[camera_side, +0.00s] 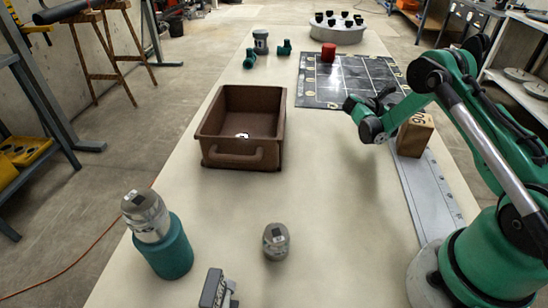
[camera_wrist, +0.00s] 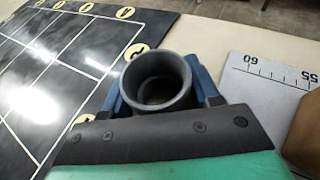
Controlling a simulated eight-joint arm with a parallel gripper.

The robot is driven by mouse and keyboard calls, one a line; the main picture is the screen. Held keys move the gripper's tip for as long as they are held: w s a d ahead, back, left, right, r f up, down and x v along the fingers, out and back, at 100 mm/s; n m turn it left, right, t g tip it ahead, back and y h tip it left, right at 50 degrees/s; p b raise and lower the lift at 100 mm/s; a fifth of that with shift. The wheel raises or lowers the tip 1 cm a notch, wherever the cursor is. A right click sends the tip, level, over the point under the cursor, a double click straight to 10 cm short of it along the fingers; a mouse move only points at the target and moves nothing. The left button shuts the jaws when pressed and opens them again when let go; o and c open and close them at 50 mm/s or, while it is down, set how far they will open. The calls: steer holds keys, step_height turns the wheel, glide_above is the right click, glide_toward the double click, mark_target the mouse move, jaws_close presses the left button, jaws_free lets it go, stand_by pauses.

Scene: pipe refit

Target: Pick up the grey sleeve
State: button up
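The grey sleeve (camera_wrist: 156,104) is a short hollow ring in the wrist view, its open end facing the camera. It sits between the two blue fingers of my gripper (camera_wrist: 160,82), which touch it on either side. In the side view my gripper (camera_side: 384,98) is over the table by the near right corner of the black grid board (camera_side: 325,85). There the sleeve cannot be made out clearly against the dark gripper parts. The wrist view shows the board (camera_wrist: 45,75) at left, below the gripper.
A wooden block (camera_side: 415,136) stands on a grey ruler strip (camera_side: 428,185) close beside my gripper. A brown bin (camera_side: 215,150) is at left. A red cylinder (camera_side: 328,52) stands on the board. A teal cylinder (camera_side: 168,250) and a grey fitting (camera_side: 276,242) are in front. The table's middle is clear.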

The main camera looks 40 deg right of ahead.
steer(key=shift+c, duration=0.5)
steer(key=shift+r, duration=0.1)
